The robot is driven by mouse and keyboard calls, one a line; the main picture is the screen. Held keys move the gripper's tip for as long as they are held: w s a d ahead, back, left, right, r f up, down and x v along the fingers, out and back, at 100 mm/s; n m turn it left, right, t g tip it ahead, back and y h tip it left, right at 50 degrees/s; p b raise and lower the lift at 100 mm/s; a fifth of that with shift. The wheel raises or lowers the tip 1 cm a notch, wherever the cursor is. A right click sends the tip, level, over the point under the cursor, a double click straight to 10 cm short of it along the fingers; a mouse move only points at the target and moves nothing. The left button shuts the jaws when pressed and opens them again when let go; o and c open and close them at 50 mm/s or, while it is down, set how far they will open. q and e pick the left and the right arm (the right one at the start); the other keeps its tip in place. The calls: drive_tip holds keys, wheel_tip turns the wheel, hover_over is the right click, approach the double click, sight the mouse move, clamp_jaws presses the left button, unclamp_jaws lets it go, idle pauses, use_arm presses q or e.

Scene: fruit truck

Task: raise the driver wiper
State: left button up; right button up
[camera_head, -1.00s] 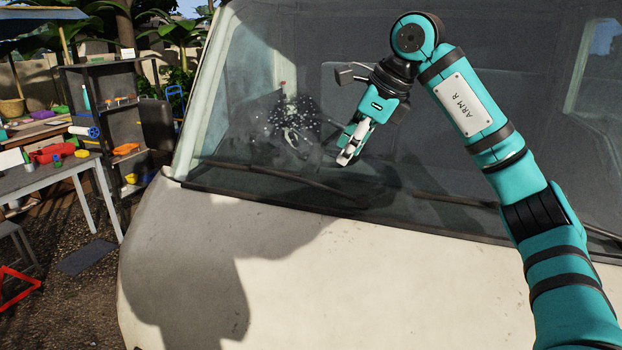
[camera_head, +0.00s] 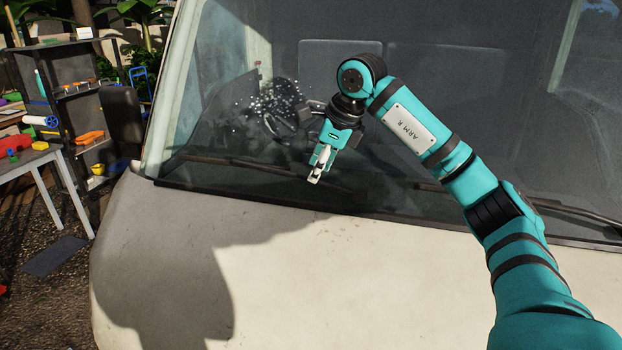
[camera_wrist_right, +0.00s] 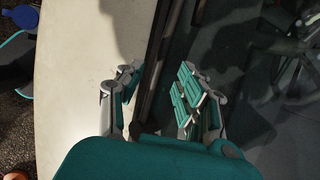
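The wiper on the steering-wheel side (camera_head: 232,162) lies flat along the bottom of the windshield (camera_head: 400,110), at the left of the head view. My right gripper (camera_head: 316,178) points down at this wiper near its right part. In the wrist view the two fingers of my right gripper (camera_wrist_right: 156,90) stand apart, with dark bars of the wiper and windshield edge (camera_wrist_right: 157,55) running between or below them. I cannot tell whether the fingers touch the wiper. My left gripper is out of view.
A second wiper (camera_head: 575,211) lies at the right, partly behind my arm. White spots (camera_head: 270,100) mark the glass before the steering wheel (camera_head: 282,120). The pale truck front (camera_head: 330,280) is close below. A side mirror (camera_head: 122,118), table (camera_head: 25,163) and shelf (camera_head: 75,95) stand left.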

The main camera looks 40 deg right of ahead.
drive_tip(key=x, duration=0.3)
drive_tip(key=shift+f+p, duration=0.3)
drive_tip(key=shift+f, duration=0.1)
drive_tip(key=shift+w+a+f, duration=0.1)
drive_tip(key=shift+w+f, duration=0.15)
drive_tip(key=shift+f, duration=0.05)
drive_tip(key=shift+w+f, duration=0.1)
drive_tip(key=shift+f, duration=0.15)
drive_tip(key=shift+r, duration=0.1)
drive_tip(key=c, duration=0.6)
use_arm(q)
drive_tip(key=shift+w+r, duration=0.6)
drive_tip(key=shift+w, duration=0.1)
use_arm(e)
clamp_jaws()
